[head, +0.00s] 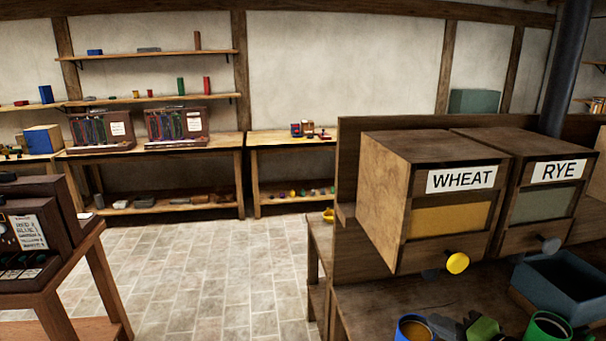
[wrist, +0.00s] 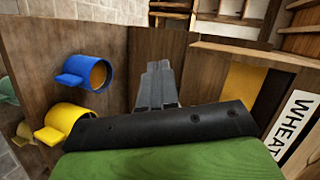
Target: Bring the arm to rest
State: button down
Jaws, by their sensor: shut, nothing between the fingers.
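My gripper (wrist: 158,68) shows in the wrist view with its grey fingers together and nothing between them. Its dark crossbar and green body fill the bottom of that view. In the head view my gripper (head: 446,326) is low at the bottom edge, over the bench, between a blue mug (head: 402,332) and a green mug (head: 565,329). The rest of my arm is out of the picture. In the wrist view the blue mug (wrist: 107,66) and a yellow mug (wrist: 88,117) are to the left of the fingers, apart from them.
The wheat bin (head: 385,200) with a yellow knob (head: 457,263) and the rye bin (head: 507,145) stand behind my gripper on the bench. A blue-grey tray (head: 565,290) is at the right. Open tiled floor (head: 220,265) lies to the left, before shelves and wall tables.

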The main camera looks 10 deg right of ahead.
jog(key=s+a+f+n+g+h, duration=0.1)
jog(key=s+a+f+n+g, duration=0.1)
jog(key=a+n+g, duration=0.3)
jog(key=s+a+f+n+g, duration=0.1)
jog(key=a+n+g, duration=0.1)
jog(key=a, duration=0.6)
jog(key=s+a+r+n+h, duration=0.1)
jog(key=s+a+r+n, duration=0.1)
jog(key=s, duration=0.5)
jog(key=s+a+r+n+h, duration=0.2)
jog(key=s+r+n, duration=0.1)
jog(key=s, duration=0.5)
jog(key=shift+r+g, duration=0.3)
jog(key=shift+r, duration=0.1)
jog(key=shift+a, duration=0.1)
